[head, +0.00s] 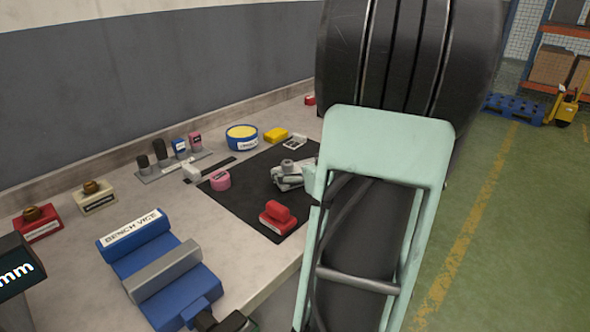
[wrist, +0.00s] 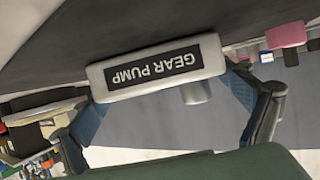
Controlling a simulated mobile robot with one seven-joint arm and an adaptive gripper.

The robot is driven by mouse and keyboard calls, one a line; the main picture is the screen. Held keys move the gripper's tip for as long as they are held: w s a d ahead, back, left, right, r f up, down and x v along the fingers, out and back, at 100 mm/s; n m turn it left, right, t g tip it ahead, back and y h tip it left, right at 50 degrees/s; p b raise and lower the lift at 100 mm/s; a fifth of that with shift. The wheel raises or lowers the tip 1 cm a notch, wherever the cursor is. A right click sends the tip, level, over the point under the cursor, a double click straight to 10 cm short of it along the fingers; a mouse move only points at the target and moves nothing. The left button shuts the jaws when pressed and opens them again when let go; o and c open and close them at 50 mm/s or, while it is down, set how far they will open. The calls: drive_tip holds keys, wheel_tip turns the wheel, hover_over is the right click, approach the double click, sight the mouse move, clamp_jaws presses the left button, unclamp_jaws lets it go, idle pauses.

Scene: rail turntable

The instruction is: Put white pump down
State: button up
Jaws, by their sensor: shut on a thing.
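The white pump (wrist: 152,72), an off-white block with a black "GEAR PUMP" label, shows upside down in the wrist view. A short grey cylinder sticks out from it. My gripper (wrist: 165,100) is shut on it, one blue-grey finger at each end. The dark mat (wrist: 190,22) is behind the pump; I cannot tell whether the two touch. In the head view my arm hides most of my gripper. A grey-white object (head: 289,176) shows over the black mat (head: 246,209) beside my arm, partly hidden; I cannot tell if it is the pump.
A red block (head: 278,217) and a pink one (head: 220,180) are on the mat. A blue bench vice (head: 160,265) stands at the front of the bench. A blue-yellow round container (head: 242,137) and a yellow block (head: 276,134) stand behind. The mat's near left part is clear.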

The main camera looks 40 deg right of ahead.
drive_tip(key=shift+r, duration=0.15)
drive_tip(key=shift+s, duration=0.1)
drive_tip(key=shift+f, duration=0.2)
drive_tip(key=o, duration=1.4)
drive_tip(key=shift+o, duration=0.2)
